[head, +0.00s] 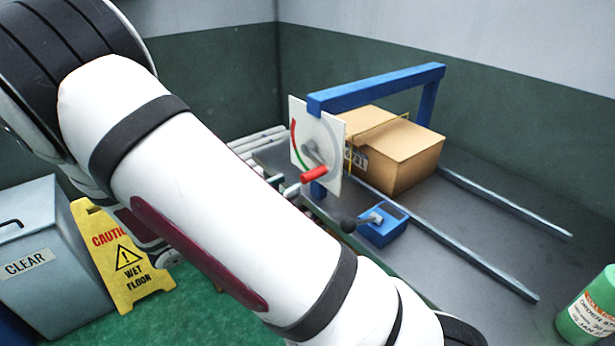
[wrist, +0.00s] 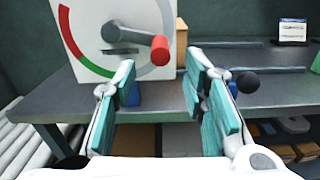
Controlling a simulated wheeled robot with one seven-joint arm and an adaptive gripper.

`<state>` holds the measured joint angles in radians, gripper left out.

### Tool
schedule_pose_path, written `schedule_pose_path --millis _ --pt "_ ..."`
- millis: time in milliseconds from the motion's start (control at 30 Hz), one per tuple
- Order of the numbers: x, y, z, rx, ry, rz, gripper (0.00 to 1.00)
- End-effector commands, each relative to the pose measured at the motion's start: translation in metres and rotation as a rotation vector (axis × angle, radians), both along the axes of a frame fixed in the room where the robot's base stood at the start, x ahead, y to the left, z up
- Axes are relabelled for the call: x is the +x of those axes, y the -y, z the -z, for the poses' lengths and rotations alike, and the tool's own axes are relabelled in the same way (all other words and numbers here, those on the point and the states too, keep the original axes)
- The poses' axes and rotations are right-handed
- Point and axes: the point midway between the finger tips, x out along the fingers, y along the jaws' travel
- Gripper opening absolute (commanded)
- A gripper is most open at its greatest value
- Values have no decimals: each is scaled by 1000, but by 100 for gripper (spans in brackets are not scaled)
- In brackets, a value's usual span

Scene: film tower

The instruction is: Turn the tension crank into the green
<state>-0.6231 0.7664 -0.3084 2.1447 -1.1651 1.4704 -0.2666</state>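The tension crank has a red handle (head: 313,174) on a grey arm, in front of a white dial plate (head: 332,140) with a red and a green arc. In the wrist view the crank's red handle (wrist: 160,50) points right, and the dial plate (wrist: 90,20) shows red at upper left and green along the bottom left. My gripper (wrist: 162,78) is open and empty, its two teal-padded fingers apart, below the crank in the picture. The handle shows above the gap between them. My arm covers much of the head view, and my gripper is hidden there.
A blue frame (head: 375,88) spans a strapped cardboard box (head: 405,160) on the grey bench (head: 470,215). A blue lever box (head: 382,228) with a black knob stands in front. A yellow wet floor sign (head: 120,262) and grey bin (head: 50,240) stand left. A green cylinder (head: 595,310) is at right.

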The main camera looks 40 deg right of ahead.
Motion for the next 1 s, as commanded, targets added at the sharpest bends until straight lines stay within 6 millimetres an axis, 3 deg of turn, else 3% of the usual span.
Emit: schedule_pose_path --millis 200,400,800,1000 --pt "0 41 0 0 -1 4 40" --pt "1 64 0 0 -1 2 40" --pt "2 70 0 1 0 1 40" --pt "2 70 0 1 0 1 0"
